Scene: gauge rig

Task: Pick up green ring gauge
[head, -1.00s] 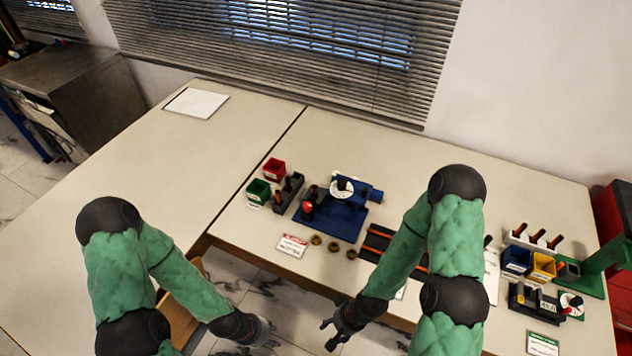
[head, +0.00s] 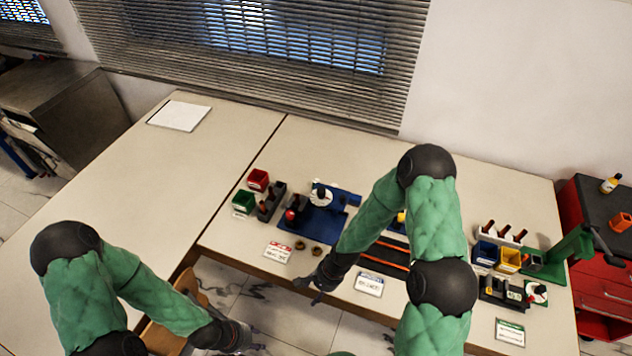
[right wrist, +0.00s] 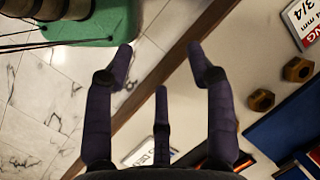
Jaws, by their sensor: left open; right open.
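I cannot make out a green ring gauge in either view. Two brass-coloured hexagonal rings (head: 300,245) lie near the table's front edge; they also show in the right wrist view (right wrist: 260,100). My right gripper (head: 312,292) is open and empty at the table's front edge, just in front of these rings. In the right wrist view its spread fingers (right wrist: 160,62) point across the table edge, with nothing between them. My left gripper (head: 252,346) is open and empty, low in front of the table. My right arm hides part of the middle of the table.
A blue fixture (head: 318,222) with a dial stands behind the rings. Red (head: 257,180) and green (head: 243,201) bins stand left of it. Blue (head: 484,254) and yellow (head: 507,261) bins and a green stand (head: 572,247) are at the right. The left table is mostly clear.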

